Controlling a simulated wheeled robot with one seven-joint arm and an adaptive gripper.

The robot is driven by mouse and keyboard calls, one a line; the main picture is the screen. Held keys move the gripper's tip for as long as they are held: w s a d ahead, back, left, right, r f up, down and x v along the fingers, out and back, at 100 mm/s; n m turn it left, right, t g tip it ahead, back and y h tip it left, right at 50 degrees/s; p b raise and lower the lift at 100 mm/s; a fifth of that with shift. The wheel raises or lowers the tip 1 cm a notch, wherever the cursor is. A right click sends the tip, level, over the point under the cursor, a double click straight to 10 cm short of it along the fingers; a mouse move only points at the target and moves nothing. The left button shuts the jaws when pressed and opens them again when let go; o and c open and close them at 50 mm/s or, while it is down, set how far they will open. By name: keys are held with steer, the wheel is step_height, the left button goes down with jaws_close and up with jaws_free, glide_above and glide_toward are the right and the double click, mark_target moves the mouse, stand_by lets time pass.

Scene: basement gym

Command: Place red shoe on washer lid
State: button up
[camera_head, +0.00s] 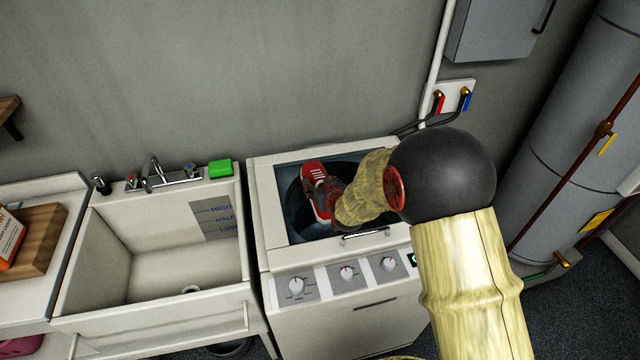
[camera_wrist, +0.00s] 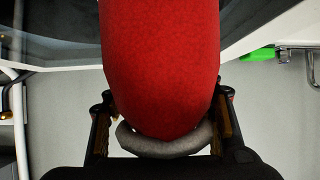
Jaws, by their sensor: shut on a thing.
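The red shoe (camera_head: 314,178), with white stripes and a pale sole edge, shows over the washer lid (camera_head: 264,204) in the head view. The lid has a pale frame and a dark see-through window. My gripper (camera_head: 335,192) is shut on the shoe, partly hidden by the shoe and my arm. In the wrist view the shoe (camera_wrist: 160,60) fills the middle, between the two fingers of my gripper (camera_wrist: 163,108). I cannot tell whether the shoe touches the lid.
A white sink (camera_head: 150,245) stands left of the washer (camera_head: 345,310). A green block (camera_head: 220,168) lies on its back rim by the tap (camera_head: 160,174). Washer knobs (camera_head: 347,273) line the front. A grey tank (camera_head: 560,150) with pipes stands at the right.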

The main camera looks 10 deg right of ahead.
steer(key=shift+r, duration=0.1)
steer(key=o, duration=1.3)
steer(key=shift+o, duration=0.4)
